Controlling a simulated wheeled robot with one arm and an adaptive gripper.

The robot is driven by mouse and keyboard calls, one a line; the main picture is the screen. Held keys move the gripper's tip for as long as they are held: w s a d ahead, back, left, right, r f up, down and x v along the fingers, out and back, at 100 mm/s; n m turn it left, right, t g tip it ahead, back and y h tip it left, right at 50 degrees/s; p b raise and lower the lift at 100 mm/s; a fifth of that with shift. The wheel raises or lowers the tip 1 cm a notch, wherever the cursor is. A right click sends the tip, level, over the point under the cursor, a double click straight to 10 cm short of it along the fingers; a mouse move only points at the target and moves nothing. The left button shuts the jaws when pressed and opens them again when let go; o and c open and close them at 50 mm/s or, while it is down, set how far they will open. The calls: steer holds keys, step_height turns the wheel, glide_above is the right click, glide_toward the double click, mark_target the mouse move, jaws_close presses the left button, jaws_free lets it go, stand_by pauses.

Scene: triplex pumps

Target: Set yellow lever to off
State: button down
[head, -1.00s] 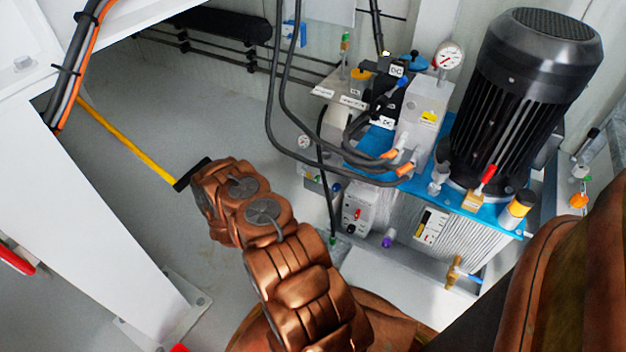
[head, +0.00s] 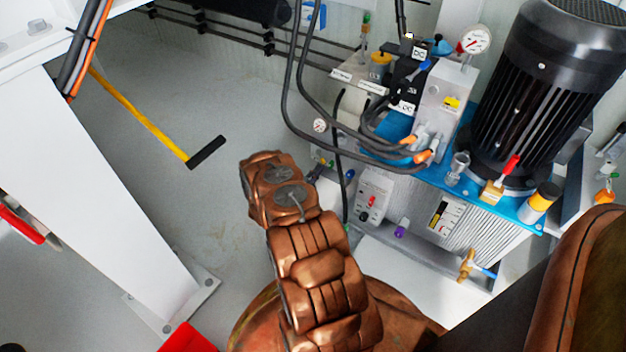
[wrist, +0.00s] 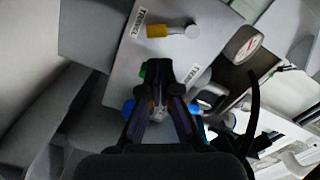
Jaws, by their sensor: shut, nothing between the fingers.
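In the head view a long yellow bar with a black crosspiece at its end (head: 140,116) slants over the floor at the left, apart from my arm. A small yellow cylinder with a silver round end (wrist: 160,31) lies between two white labels on a grey panel in the wrist view. Which of these is the yellow lever, and its setting, I cannot tell. My gripper (wrist: 160,76) is shut and empty in the wrist view, with its tips below the yellow cylinder in the picture. In the head view my arm mostly hides the gripper.
The pump unit, with a black motor (head: 545,85), blue top plate (head: 462,183) and pressure gauge (head: 476,40), stands at the right. Looped black hoses (head: 291,90) hang near my arm. A white column (head: 105,190) stands at the left. Grey floor between is clear.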

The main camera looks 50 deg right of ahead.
mark_target(328, 158)
steer(key=shift+w+d+b, duration=0.2)
steer(key=shift+d+b, duration=0.5)
steer(key=shift+d, duration=1.5)
steer(key=shift+p, duration=0.6)
